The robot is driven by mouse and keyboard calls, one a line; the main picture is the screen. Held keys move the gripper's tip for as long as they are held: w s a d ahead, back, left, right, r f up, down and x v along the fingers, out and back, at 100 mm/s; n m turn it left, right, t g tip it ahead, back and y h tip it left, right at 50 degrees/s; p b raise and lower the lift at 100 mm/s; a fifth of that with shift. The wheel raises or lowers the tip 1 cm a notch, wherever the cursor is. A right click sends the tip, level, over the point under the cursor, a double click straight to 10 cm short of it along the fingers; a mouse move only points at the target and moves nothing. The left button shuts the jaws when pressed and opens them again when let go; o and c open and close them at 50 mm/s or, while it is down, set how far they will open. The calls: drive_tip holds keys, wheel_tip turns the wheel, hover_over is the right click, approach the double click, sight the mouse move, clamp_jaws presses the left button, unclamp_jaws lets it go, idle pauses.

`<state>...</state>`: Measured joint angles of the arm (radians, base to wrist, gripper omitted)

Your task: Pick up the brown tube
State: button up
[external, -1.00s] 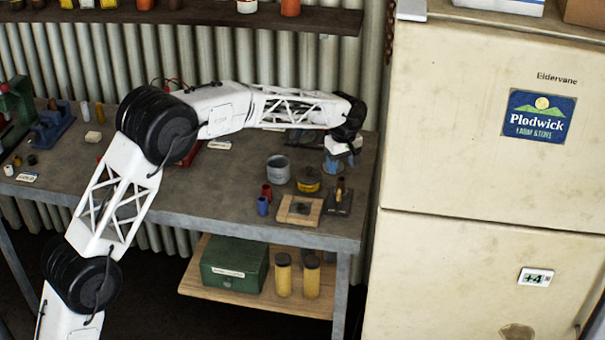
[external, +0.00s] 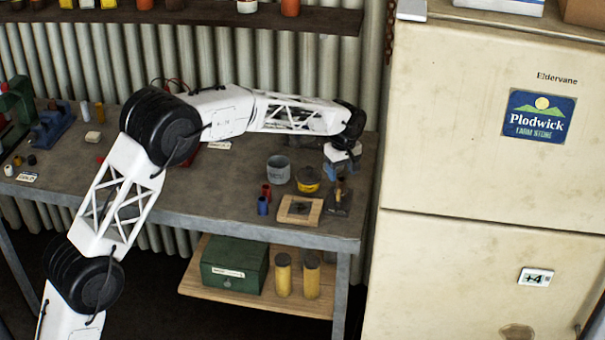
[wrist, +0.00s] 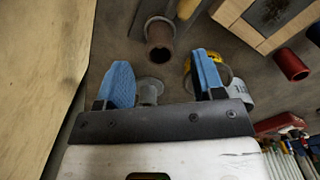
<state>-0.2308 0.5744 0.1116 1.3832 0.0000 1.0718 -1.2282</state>
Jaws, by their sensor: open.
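The brown tube (wrist: 159,45) shows in the wrist view as a hollow, open-ended tube on the dark metal piece above it, just past my fingertips. In the external view the brown tube (external: 340,187) is a small upright shape at the bench's right end, just below my gripper (external: 338,170). My gripper (wrist: 163,80) has two blue fingers set wide apart with nothing held. A small grey round piece (wrist: 149,90) shows between the fingers, below the brown tube. The tube's contact with the dark piece is unclear.
A yellow tin (external: 308,180) and grey can (external: 278,168) stand left of my gripper. A wooden frame (external: 286,213), red tube (external: 267,191) and blue tube (external: 263,206) are near the front edge. The cream fridge (external: 480,150) stands close on the right.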

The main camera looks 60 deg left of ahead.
sight(342, 183)
drive_tip(key=shift+f, duration=2.55)
drive_tip(key=c, duration=1)
drive_tip(key=shift+r, duration=0.1)
drive_tip(key=shift+r, duration=4.9)
